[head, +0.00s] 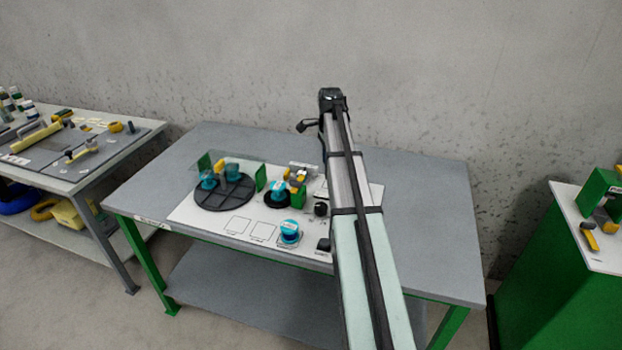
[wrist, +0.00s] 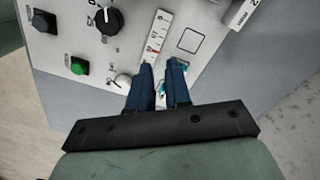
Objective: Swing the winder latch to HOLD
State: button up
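In the head view, a small black winder disc (head: 278,199) with a blue centre sits on the white panel (head: 190,210). A yellow lever-like part (head: 298,174) stands beside it, next to a green block (head: 298,195); I cannot tell for sure that it is the latch, and no HOLD mark is readable. In the wrist view, my gripper (wrist: 161,66) has two dark blue fingers with a narrow gap between them. They point over the panel by the printed scale (wrist: 157,38). Small teal bits show by the fingers, but no held object is clear.
A large black turntable (head: 222,193) with teal spools lies at the panel's left. A blue spool (head: 289,232) sits at its front. The wrist view shows a black knob (wrist: 108,19), green button (wrist: 79,66) and white dial (wrist: 122,80). The grey tabletop (head: 435,230) is clear at right.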

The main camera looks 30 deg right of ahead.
jog(key=shift+m+y, duration=0.4)
jog(key=shift+m, duration=0.3)
jog(key=s+d, duration=0.2)
jog(key=s+d+f, duration=0.1)
jog(key=s+d, duration=0.1)
jog(key=s+d+f, duration=0.1)
jog(key=d, duration=0.1)
jog(key=shift+s+d, duration=0.3)
jog(key=shift+s, duration=0.1)
grip_shut()
jog(key=s+d+f+m+t+y, duration=0.1)
jog(key=s+d+f+y, duration=0.1)
jog(key=s, duration=0.2)
jog(key=w+a+r+m+t+y, duration=0.3)
jog(key=a+r+m+t, duration=0.1)
jog(key=a+t, duration=0.1)
jog(key=shift+w+a+t+y, duration=0.2)
jog(key=shift+a+t+y, duration=0.1)
jog(key=shift+a, duration=0.2)
